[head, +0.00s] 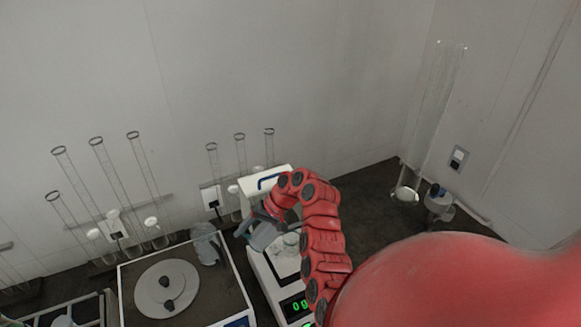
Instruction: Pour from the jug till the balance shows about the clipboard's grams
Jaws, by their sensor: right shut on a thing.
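My right gripper (270,216) reaches in on the red arm and is shut on a grey-blue jug (262,237). The jug looks tilted and is just left of a clear glass beaker (291,240). The beaker stands on the balance (262,271), whose green display (298,306) reads what looks like 0 g. The arm covers the right side of the balance. I cannot see any stream from the jug or tell what is in it. The clipboard and my left gripper are not in view.
A box with a round grey plate (167,289) stands left of the balance, with a grey container (207,246) at its back corner. Several glass cylinders (110,165) stand along the wall. A tall clear tube (431,120) is at the right. Dark bench (370,205) is bare behind my arm.

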